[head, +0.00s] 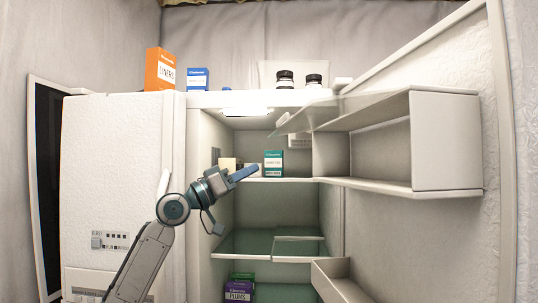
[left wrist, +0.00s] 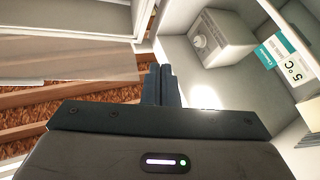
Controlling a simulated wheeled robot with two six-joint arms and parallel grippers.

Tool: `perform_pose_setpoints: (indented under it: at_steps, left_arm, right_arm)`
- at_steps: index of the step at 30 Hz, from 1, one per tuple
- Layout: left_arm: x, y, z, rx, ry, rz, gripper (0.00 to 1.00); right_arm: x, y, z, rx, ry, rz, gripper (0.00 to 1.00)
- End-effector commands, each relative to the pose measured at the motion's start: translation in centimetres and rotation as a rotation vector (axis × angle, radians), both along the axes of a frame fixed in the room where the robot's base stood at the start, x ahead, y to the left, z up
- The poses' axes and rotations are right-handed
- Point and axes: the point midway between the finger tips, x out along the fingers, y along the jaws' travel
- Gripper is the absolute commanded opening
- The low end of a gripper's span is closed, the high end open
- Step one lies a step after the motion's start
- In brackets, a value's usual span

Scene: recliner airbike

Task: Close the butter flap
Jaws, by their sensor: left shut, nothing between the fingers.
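The butter flap (head: 303,118) is a translucent panel at the top of the open fridge door's upper compartment (head: 400,140). It sticks out at a slant toward the fridge interior, so it stands open. My left gripper (head: 252,171) is shut and empty. It is in front of the fridge opening, lower and to the left of the flap, with a visible gap in the head view. My right gripper is not in view.
The fridge shelf (head: 290,180) behind my gripper holds a teal box (head: 273,163) and pale items. A knobbed housing (left wrist: 220,38) and a 5°C label (left wrist: 285,58) show in the wrist view. An orange box (head: 160,70) and dark-capped jars stand on top.

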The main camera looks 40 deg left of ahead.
Motion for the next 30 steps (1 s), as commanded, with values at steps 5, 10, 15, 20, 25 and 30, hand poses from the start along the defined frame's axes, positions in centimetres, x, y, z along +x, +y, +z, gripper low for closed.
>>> perform_pose_setpoints:
  at_steps: [5, 10, 15, 20, 25, 30]
  left_arm:
    - [-12.1, -5.1, 7.8, 0.109, -0.153, -0.142, 0.0]
    - [-17.3, -7.5, 9.7, 0.163, -0.199, -0.204, 0.0]
    - [-17.3, -8.4, 10.6, 0.17, -0.203, -0.214, 0.0]
    - [-16.1, -9.7, 11.9, 0.169, -0.203, -0.216, 0.0]
    - [-14.3, -11.5, 13.2, 0.166, -0.203, -0.217, 0.0]
    - [-12.6, -13.3, 14.5, 0.166, -0.203, -0.217, 0.0]
  right_arm:
    - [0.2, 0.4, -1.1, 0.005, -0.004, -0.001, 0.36]
    - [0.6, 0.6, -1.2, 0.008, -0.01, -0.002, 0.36]
    - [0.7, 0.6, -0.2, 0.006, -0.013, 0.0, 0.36]
    - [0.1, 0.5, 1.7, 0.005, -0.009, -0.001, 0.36]
    - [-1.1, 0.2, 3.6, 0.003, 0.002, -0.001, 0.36]
    - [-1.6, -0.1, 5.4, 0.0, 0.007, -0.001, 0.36]
